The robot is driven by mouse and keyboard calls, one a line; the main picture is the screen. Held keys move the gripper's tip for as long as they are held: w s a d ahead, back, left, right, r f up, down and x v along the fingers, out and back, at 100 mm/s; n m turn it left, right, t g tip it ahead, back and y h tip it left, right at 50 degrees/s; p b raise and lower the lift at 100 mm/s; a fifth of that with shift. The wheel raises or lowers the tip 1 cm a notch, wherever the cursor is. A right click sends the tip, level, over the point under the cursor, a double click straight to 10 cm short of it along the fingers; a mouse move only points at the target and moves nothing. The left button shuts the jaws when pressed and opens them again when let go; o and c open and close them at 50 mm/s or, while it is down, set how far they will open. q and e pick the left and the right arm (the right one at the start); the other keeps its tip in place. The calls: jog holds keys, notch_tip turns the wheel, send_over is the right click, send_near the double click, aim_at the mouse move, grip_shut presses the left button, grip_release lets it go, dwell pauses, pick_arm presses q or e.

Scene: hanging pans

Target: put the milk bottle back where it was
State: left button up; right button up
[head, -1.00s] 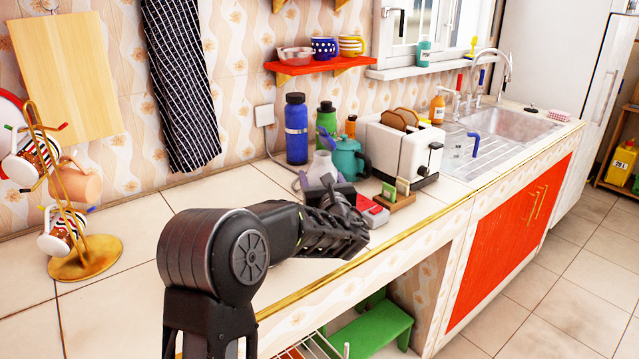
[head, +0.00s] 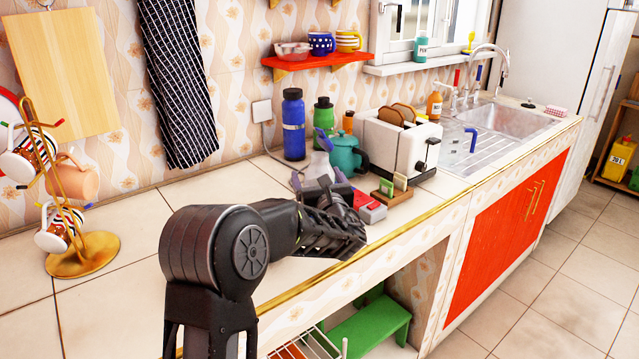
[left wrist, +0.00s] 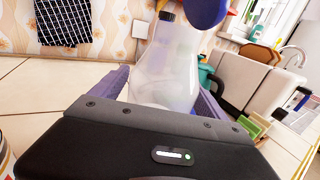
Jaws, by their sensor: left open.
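The milk bottle (left wrist: 166,75), pale and translucent, stands between the two fingers of my left gripper (left wrist: 163,90) in the left wrist view. In the head view the bottle (head: 320,165) shows only its upper part above my left gripper (head: 325,187), at the counter in front of the teal teapot. The gripper is open, with a finger on each side of the bottle. The bottle's base is hidden, so I cannot tell where it touches the counter. My right gripper is not in view.
Close by on the counter (head: 215,205) are a blue bottle (head: 294,128), a green bottle (head: 324,115), the teal teapot (head: 347,155), a white toaster (head: 398,145), a red-and-grey box (head: 369,207) and a small wooden holder (head: 392,193). The counter to the left is clear up to the mug stand (head: 85,255).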

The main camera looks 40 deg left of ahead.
pick_arm(q)
jog(key=b+v, duration=0.1)
jog(key=v, duration=1.1)
dwell(1.2)
